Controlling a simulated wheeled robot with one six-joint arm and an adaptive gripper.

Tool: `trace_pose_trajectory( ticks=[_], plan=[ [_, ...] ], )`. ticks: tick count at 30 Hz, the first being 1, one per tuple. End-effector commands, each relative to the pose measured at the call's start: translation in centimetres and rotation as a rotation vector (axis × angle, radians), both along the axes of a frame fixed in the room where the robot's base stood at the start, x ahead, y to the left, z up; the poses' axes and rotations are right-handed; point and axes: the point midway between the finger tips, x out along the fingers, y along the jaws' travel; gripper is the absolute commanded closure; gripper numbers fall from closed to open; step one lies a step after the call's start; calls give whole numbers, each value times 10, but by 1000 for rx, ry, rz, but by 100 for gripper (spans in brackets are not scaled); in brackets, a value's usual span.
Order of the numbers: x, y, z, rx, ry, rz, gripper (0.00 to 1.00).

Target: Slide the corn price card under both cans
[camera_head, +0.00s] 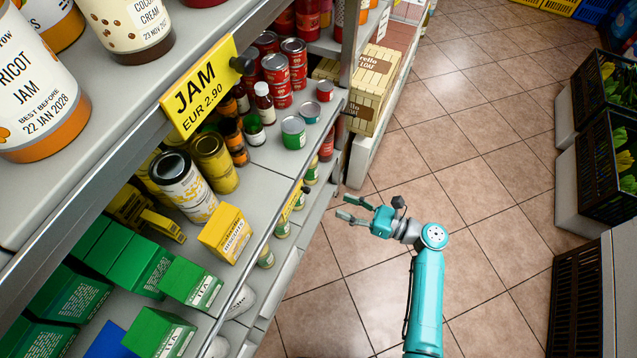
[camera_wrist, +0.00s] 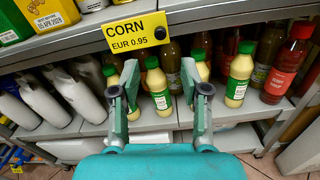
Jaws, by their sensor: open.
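The yellow corn price card (camera_wrist: 128,35) reads CORN EUR 0.95 and hangs on a grey shelf edge in the wrist view, with a black round knob (camera_wrist: 160,33) at its right end. A small yellow card on the shelf edge (camera_head: 290,205) in the head view looks like the same one. My gripper (camera_head: 347,208) is open and empty in front of the shelf, apart from the card. In the wrist view its fingers (camera_wrist: 159,66) point to the shelf below the card.
Yellow bottles with green labels (camera_wrist: 241,75) and a red bottle (camera_wrist: 290,62) stand on the lower shelf. A yellow JAM card (camera_head: 198,86) hangs on the upper shelf. Tiled floor (camera_head: 460,180) is clear to the right, up to dark crates (camera_head: 608,170).

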Motion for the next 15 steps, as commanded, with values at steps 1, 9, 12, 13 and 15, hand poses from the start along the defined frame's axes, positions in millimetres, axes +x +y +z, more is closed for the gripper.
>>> trace_pose_trajectory(
  ticks=[1, 9, 12, 13, 15],
  plan=[
    [1, 1, 2, 6, 3, 4, 54],
    [11, 32, 2, 7, 3, 8, 54],
    [18, 49, 2, 5, 2, 8, 54],
    [19, 54, 2, 5, 2, 7, 54],
    [24, 66, 2, 5, 1, 7, 54]
  ],
)
